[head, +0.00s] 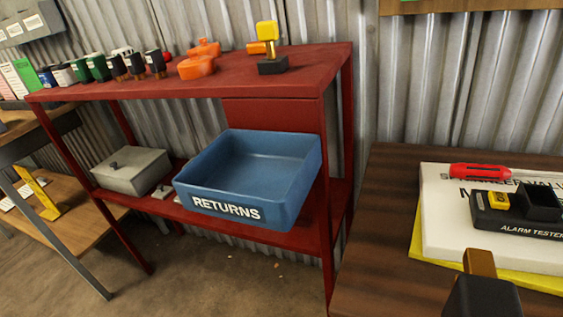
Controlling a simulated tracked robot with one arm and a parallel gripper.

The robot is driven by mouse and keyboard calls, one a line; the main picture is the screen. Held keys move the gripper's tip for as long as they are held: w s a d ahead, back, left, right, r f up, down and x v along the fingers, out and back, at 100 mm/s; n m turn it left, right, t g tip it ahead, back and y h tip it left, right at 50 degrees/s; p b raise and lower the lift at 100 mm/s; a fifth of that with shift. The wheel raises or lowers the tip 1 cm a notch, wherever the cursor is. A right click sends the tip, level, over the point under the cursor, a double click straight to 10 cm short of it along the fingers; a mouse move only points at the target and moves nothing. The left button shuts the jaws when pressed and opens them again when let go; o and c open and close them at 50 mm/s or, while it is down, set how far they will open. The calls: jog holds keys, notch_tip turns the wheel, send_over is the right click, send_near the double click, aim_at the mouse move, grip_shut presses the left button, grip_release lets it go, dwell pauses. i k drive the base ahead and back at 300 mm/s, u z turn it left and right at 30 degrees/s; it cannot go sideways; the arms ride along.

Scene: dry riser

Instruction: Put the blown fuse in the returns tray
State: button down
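The returns tray (300,165) is a blue open box with a white RETURNS label on its front. It sits on the lower level of the red shelf unit, near the middle of the head view, and its visible inside is empty. I cannot pick out the blown fuse for certain. A black block with a brown upright piece (480,263) shows at the bottom edge on the right, partly cut off; I cannot tell what it is. I see no gripper fingers in this view.
The red shelf (200,85) holds dark-capped containers, orange items and a yellow-topped fitting (268,30). A grey box (132,170) sits left of the tray. On the brown bench (375,235), a white board (440,225) carries a red-handled tool (480,171) and alarm tester (510,217).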

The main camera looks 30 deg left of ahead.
aim_at(266, 181)
jog(key=i, duration=0.85)
jog(key=u, duration=0.05)
